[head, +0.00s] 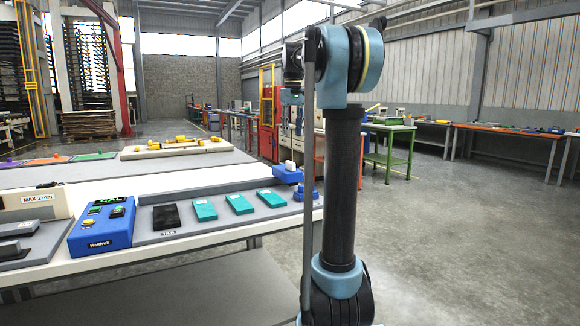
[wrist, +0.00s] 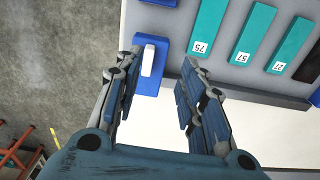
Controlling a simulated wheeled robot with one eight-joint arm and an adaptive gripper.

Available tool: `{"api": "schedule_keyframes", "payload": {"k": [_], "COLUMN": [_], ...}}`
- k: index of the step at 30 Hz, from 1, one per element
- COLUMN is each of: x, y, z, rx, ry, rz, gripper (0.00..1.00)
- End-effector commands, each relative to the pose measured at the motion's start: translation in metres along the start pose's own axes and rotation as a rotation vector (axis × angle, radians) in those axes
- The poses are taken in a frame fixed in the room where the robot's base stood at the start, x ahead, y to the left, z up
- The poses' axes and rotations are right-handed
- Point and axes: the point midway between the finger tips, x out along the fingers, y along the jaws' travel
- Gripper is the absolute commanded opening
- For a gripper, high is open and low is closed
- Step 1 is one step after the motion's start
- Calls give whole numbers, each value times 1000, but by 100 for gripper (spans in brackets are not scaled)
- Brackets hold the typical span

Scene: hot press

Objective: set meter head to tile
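A blue block with a white upright bar, which looks like the meter head (head: 288,172), sits at the right end of the bench. It also shows in the wrist view (wrist: 147,60). My gripper (wrist: 163,60) is open and empty, its fingers spread above and around the block's near end; contact cannot be told. In the head view the fingers are not clear. Teal tiles (head: 204,210) lie in a row on a grey board; in the wrist view the nearest tile (wrist: 217,30) reads 75, another (wrist: 252,35) reads 57. A dark tile (head: 166,217) lies left of them.
A blue meter box (head: 102,226) with a green display stands left of the tiles. A MAX 1 mm block (head: 38,203) is farther left. A blue knobbed piece (head: 305,193) sits at the board's right corner, near the block.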

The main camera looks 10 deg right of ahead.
Motion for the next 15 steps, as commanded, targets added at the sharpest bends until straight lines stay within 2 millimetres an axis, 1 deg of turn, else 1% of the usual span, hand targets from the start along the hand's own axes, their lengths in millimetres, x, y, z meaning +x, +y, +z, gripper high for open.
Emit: {"api": "schedule_keyframes", "payload": {"k": [1, 3, 6, 11, 15], "x": [-5, -11, -16, -19, -12], "y": [4, 8, 12, 16, 16], "z": [-14, -28, -42, -54, -56], "rx": [-7, -18, -28, -38, -39], "ry": [-5, -12, -19, -24, -25], "rz": [-2, -4, -6, -8, -8], "gripper": [37, 37, 37, 37, 37]}}
